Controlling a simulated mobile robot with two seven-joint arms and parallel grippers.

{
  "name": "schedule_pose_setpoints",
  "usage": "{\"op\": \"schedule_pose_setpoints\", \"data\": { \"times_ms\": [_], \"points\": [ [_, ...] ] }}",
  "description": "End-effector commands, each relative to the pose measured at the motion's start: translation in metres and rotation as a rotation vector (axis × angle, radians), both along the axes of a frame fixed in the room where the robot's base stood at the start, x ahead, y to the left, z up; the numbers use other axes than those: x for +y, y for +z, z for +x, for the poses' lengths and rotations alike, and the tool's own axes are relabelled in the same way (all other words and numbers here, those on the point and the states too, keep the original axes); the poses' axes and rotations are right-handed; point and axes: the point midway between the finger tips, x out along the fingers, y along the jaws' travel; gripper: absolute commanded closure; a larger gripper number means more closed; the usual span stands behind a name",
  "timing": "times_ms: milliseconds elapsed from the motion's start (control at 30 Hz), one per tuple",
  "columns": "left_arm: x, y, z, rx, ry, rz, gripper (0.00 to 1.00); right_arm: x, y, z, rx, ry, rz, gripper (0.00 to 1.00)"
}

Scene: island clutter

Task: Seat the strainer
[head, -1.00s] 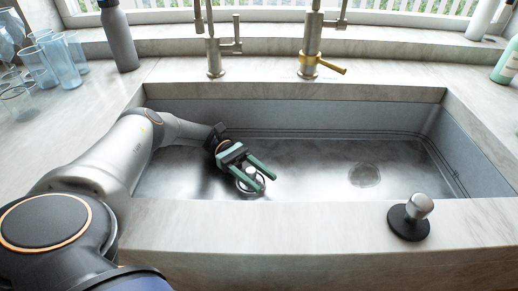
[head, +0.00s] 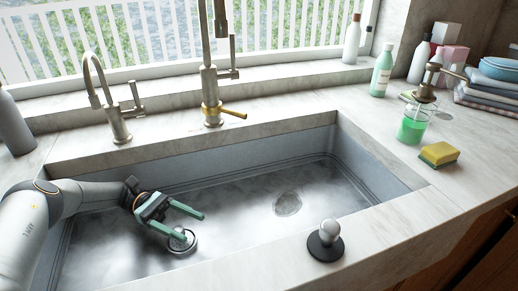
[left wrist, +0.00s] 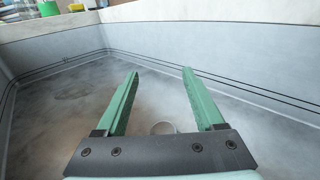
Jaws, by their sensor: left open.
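The strainer (head: 180,243), a round metal disc with a pale knob, is on the sink floor at the left. I cannot tell whether it sits in a drain or just lies there. My left gripper (head: 193,227) is open above it, its green fingers pointing right and partly covering it. In the left wrist view the gripper (left wrist: 161,73) shows open with nothing gripped. A pale round top, likely the knob (left wrist: 163,128), shows low between the fingers. A round drain (head: 288,204) is in the sink floor to the right. My right gripper is not in view.
A black-based stopper with a silver knob (head: 325,241) stands on the front counter edge. Two taps (head: 115,125) (head: 211,95) stand behind the sink. A soap dispenser (head: 412,124) and a sponge (head: 438,154) are on the right counter. The sink's middle is free.

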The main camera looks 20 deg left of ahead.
Motion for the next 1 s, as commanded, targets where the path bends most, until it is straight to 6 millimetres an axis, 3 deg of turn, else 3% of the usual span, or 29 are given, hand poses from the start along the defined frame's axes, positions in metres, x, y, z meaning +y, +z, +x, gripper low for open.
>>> {"op": "schedule_pose_setpoints", "data": {
  "times_ms": [33,200,233,467,1000],
  "points": [
    [0.000,0.017,0.000,0.000,0.001,0.000,0.30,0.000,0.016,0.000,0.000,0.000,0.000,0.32],
    [0.000,0.045,0.000,0.000,0.001,0.001,0.30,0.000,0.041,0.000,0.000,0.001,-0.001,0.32],
    [-0.002,0.041,-0.001,0.003,0.004,-0.012,0.30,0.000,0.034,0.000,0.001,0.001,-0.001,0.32],
    [-0.029,0.050,0.006,0.000,0.078,-0.012,0.30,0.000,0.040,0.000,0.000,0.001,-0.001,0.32],
    [-0.086,0.087,0.023,0.001,0.328,-0.012,0.30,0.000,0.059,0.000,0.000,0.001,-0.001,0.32]
  ]
}}
